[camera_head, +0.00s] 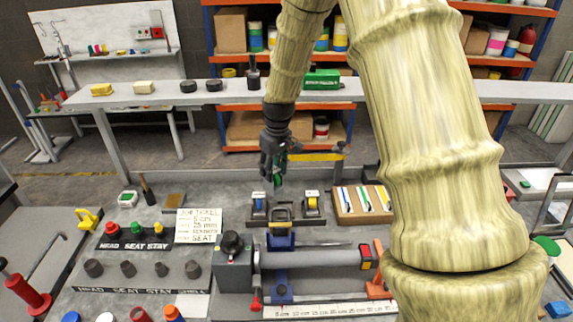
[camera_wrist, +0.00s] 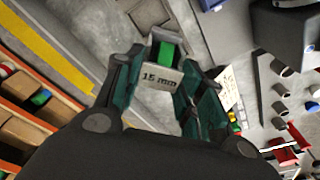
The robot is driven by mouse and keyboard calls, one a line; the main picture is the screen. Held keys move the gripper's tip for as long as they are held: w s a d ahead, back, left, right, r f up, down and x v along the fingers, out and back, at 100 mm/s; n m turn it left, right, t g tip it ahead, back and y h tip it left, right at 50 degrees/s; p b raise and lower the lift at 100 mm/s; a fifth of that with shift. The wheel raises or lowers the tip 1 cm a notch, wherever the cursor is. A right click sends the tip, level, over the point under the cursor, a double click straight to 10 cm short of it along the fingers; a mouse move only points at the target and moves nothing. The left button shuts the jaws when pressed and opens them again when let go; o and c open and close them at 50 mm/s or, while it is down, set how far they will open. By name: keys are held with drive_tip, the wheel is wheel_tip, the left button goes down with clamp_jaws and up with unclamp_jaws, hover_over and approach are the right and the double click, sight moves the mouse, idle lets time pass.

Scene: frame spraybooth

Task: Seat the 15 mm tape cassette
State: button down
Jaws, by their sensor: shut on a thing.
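The 15 mm tape cassette (camera_wrist: 160,76) is between the fingers of my gripper (camera_wrist: 165,88) in the wrist view, its grey label reading "15 mm" and a green roll showing above. In the head view my gripper (camera_head: 272,172) points down and holds the cassette, a bit of green (camera_head: 278,181), above the back of the bench. Two other cassettes stand below it: a blue-rolled one (camera_head: 258,203) to the left and a yellow-rolled one (camera_head: 311,203) to the right. In front of them is a blue carriage (camera_head: 281,242) with a dark, yellow-marked top on a grey cylinder unit.
A job ticket (camera_head: 198,226) lies left of the cassettes, beside colored buttons (camera_head: 134,229) and dark knobs (camera_head: 128,268). A wooden rack (camera_head: 347,205) of strips stands to the right. A grey control box (camera_head: 233,262) and a ruler (camera_head: 325,310) are at the front.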

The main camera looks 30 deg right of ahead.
drive_tip(key=m+p, duration=0.1)
drive_tip(key=d+f+m+p, duration=0.1)
drive_tip(key=m, duration=0.1)
drive_tip(key=s+d+m, duration=0.1)
drive_tip(key=shift+f+m+h+p, duration=0.2)
drive_tip(key=shift+m+h+p, duration=0.1)
drive_tip(key=shift+m+p, duration=0.1)
drive_tip(key=f+m, duration=0.1)
drive_tip(key=d+m+p, duration=0.1)
drive_tip(key=m, duration=0.1)
drive_tip(key=shift+s+d+f+m+p, duration=0.3)
drive_tip(key=shift+f, duration=0.05)
drive_tip(key=shift+f, duration=0.15)
drive_tip(key=shift+f+b, duration=0.5)
drive_tip(key=shift+f, duration=2.45)
drive_tip(key=shift+w+f, duration=0.1)
drive_tip(key=shift+f, duration=0.65)
drive_tip(key=shift+c, duration=1.7)
unclamp_jaws()
